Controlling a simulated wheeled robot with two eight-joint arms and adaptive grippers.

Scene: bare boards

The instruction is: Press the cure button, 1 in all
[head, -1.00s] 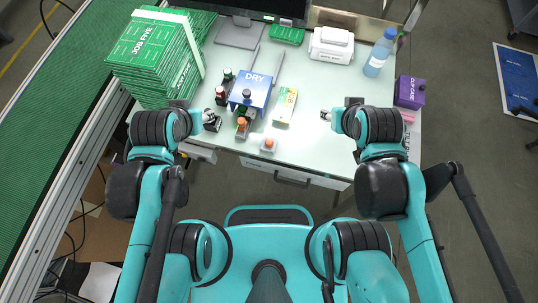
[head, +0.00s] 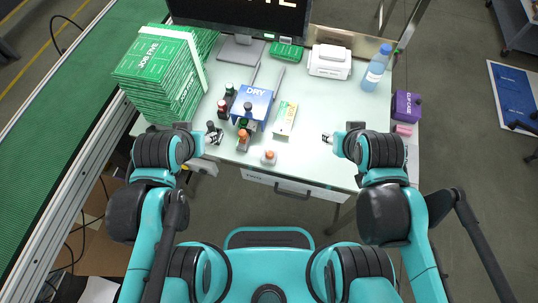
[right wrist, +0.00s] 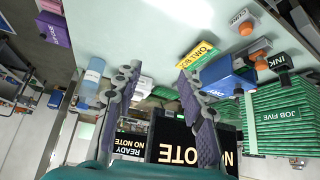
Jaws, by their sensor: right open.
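A small white block with an orange dome (head: 268,157), button-like, sits near the table's front edge, left of middle.
A blue DRY box (head: 251,104) stands among several small bottles behind the button, with a yellow-and-white box (head: 285,118) beside it. A water bottle (head: 376,66) and purple box (head: 406,105) stand at right. The table's middle right is clear.

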